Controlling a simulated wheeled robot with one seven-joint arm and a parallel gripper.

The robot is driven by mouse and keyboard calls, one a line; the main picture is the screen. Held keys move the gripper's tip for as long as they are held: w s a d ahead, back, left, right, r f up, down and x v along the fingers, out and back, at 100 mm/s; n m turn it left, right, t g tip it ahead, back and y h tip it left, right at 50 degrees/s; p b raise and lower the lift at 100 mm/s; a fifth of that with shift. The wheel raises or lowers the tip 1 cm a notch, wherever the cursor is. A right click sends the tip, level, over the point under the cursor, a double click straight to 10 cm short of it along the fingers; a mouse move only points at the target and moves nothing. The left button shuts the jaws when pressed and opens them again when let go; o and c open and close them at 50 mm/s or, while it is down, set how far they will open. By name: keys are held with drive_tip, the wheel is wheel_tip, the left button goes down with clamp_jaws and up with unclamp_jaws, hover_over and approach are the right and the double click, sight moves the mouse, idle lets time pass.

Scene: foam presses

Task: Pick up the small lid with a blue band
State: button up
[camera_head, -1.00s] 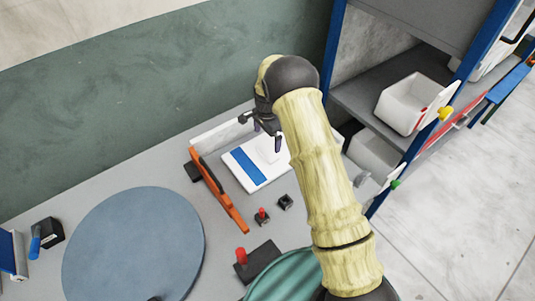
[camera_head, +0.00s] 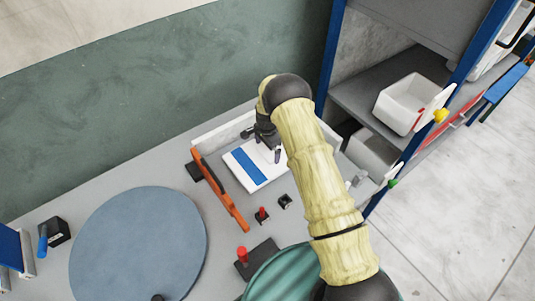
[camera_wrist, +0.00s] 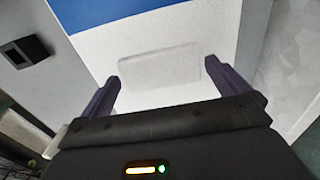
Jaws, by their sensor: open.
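The small lid with a blue band (camera_head: 252,165) is a white, flat, square piece with a broad blue stripe. It lies on the grey bench beside an orange bar. In the wrist view the lid (camera_wrist: 200,45) fills the middle, with a pale raised block or handle (camera_wrist: 160,68) on its white part. My gripper (camera_head: 266,150) is over the right part of the lid in the head view. In the wrist view my gripper (camera_wrist: 168,88) is open, its two dark fingers on either side of the near end of the raised block. I cannot tell whether they touch it.
An orange bar (camera_head: 220,190) stands close along the lid's left side. Small black and red switches (camera_head: 262,215) sit in front. A round blue-grey disc (camera_head: 140,245) lies to the left. A shelf with a white bin (camera_head: 395,108) stands at the right.

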sight(267, 151)
drive_tip(key=shift+f, duration=0.1)
drive_tip(key=shift+c, duration=0.4)
drive_tip(key=c, duration=0.6)
wheel_tip(267, 151, up, 10)
drive_tip(key=b, duration=0.3)
idle(0.5)
